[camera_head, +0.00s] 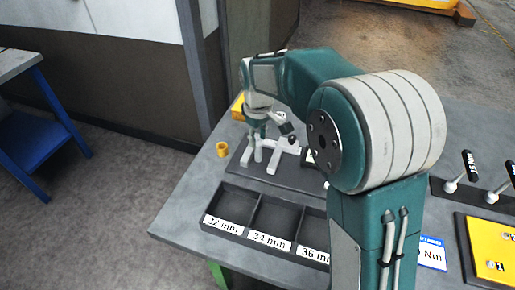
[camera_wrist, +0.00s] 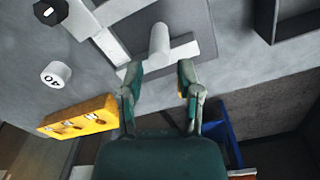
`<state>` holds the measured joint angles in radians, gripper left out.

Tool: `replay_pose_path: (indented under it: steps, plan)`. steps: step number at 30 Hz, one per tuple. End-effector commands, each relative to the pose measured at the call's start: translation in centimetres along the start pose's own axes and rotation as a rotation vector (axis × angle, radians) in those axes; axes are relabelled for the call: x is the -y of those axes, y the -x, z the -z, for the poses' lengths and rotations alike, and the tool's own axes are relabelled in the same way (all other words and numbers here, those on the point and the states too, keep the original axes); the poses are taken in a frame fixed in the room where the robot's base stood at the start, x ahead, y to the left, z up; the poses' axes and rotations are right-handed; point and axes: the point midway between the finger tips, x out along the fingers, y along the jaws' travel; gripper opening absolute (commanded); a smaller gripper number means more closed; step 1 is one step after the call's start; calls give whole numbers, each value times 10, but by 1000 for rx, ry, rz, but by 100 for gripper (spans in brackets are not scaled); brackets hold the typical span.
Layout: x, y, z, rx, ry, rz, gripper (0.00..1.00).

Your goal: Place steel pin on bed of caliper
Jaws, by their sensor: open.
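In the wrist view a light grey cylinder (camera_wrist: 159,38), which looks like the steel pin, is at a pale crosspiece of the caliper (camera_wrist: 184,51). I cannot tell whether it rests on the bed or is part of the caliper. The caliper (camera_head: 283,152) sits on a dark plate in the head view. My gripper (camera_wrist: 156,85) is open, with its two fingers apart and nothing visible between them. The cylinder is just beyond the fingertips. In the head view my gripper (camera_head: 257,147) is over the plate's left part, and its tips are hard to make out.
A compartment tray (camera_head: 246,231) labelled 32, 34 and 36 mm is in front of the plate. A yellow block (camera_wrist: 84,117) and a white piece marked 40 (camera_wrist: 55,74) are nearby. My arm hides the table's middle.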

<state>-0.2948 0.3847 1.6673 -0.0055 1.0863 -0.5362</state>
Motion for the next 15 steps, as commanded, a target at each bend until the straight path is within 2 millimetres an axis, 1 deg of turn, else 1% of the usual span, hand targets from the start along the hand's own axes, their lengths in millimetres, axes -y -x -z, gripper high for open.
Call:
replay_pose_path:
  steps: [1,3,6,10,15]
  plan:
    - [0,12,1,-4,0,-2,45]
    - [0,26,1,-4,0,-2,45]
    - [0,42,1,-3,0,-1,45]
    - [0,55,0,-1,0,-1,45]
    - [0,59,0,1,0,1,45]
